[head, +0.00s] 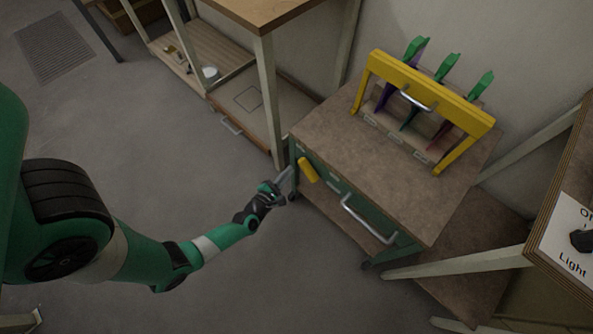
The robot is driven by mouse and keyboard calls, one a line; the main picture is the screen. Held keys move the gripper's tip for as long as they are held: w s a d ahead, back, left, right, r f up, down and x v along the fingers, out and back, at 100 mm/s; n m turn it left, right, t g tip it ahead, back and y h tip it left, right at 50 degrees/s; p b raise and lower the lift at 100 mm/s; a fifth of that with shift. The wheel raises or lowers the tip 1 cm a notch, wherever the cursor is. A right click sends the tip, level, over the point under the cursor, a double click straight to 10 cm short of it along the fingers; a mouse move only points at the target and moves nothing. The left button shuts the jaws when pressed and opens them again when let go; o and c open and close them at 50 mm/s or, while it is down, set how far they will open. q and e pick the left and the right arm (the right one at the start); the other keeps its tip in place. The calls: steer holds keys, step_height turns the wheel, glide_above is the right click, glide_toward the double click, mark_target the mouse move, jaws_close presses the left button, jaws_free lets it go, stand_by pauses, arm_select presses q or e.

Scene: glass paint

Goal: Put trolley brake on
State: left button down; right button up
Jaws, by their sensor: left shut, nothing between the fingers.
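The trolley (375,165) has a brown top and a green front with a metal handle (368,219). A yellow lever (307,170), which looks like the brake, sits at the left end of its front and slants down to the right. My left gripper (285,176) is shut and empty, just left of the yellow lever; I cannot tell whether it touches the lever. My right gripper is not in view.
A yellow rack (425,88) with several green-topped tools stands on the trolley. A workbench (262,12) is behind at the left. A panel marked Light (570,240) is at the right edge. The floor at the left is clear.

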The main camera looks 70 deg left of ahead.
mark_target(309, 170)
arm_select(q)
steer(key=w+r, duration=0.1)
steer(key=w+d+r+p, duration=0.1)
steer(key=w, duration=0.1)
steer(key=shift+r, duration=0.25)
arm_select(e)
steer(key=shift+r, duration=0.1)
arm_select(q)
steer(key=shift+d, duration=0.1)
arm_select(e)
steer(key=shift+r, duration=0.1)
